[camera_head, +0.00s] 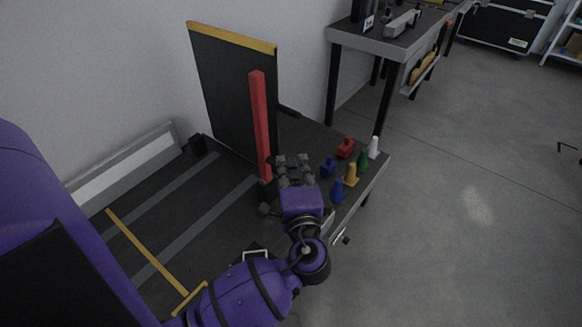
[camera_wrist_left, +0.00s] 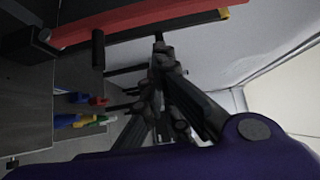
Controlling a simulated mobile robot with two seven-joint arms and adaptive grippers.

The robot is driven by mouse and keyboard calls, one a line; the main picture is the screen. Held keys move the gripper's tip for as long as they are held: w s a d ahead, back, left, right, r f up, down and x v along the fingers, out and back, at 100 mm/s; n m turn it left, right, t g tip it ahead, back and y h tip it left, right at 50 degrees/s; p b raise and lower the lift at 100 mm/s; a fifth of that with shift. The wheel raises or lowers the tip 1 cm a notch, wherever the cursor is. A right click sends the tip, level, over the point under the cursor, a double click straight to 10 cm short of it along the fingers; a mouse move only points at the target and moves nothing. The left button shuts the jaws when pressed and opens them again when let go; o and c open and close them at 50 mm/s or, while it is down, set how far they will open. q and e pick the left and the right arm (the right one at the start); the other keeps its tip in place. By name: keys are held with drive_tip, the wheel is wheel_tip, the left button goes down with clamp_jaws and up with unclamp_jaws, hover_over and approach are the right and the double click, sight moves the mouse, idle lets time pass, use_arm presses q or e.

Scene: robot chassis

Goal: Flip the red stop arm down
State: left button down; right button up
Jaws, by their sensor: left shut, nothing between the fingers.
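The red stop arm (camera_head: 259,125) is a long bar standing nearly upright at the right side of the dark table (camera_head: 160,215), in front of the dark panel. In the left wrist view the red stop arm (camera_wrist_left: 140,17) runs across the top, and its pivot end shows at the upper left. My left gripper (camera_head: 292,160) is just right of the bar's lower part, shut and empty. In the left wrist view my left gripper (camera_wrist_left: 160,55) is below the bar; whether it touches the bar is unclear. My right gripper is not in view.
A dark panel (camera_head: 222,85) with a yellow top edge stands behind the bar. Several coloured pieces, including a red block (camera_head: 346,148) and a green cone (camera_head: 362,159), stand at the table's right. A second table (camera_head: 375,45) stands behind.

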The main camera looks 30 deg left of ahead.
use_arm(q)
drive_tip(key=w+a+p, duration=0.1)
drive_tip(key=w+a, duration=0.3)
drive_tip(key=a, duration=0.4)
drive_tip(key=shift+w, duration=0.4)
